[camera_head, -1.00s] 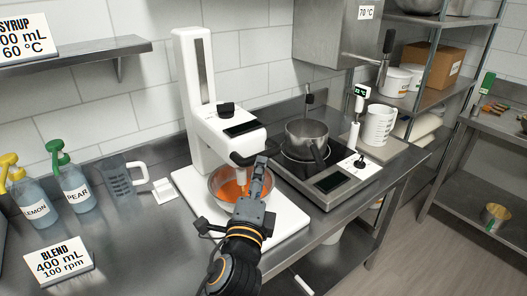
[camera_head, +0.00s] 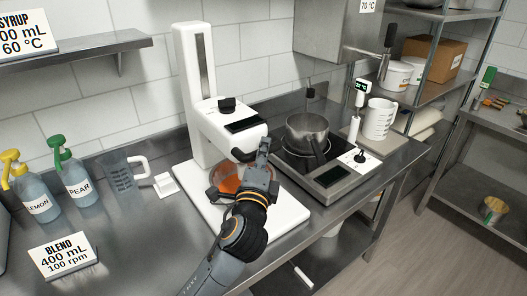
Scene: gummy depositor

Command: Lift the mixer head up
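The white mixer stands on the counter, with its head (camera_head: 228,127) on a tall column (camera_head: 194,70). A black handle (camera_head: 240,156) is at the front of the head. The glass bowl of orange liquid (camera_head: 222,181) sits below the head on the white base (camera_head: 286,213).
Right of the mixer, a pot (camera_head: 307,134) stands on a hot plate (camera_head: 337,181). A white jug (camera_head: 379,119) is beyond it. Spray bottles (camera_head: 72,180) and a clear jug (camera_head: 121,174) stand left. The front left counter holds a sign (camera_head: 63,256).

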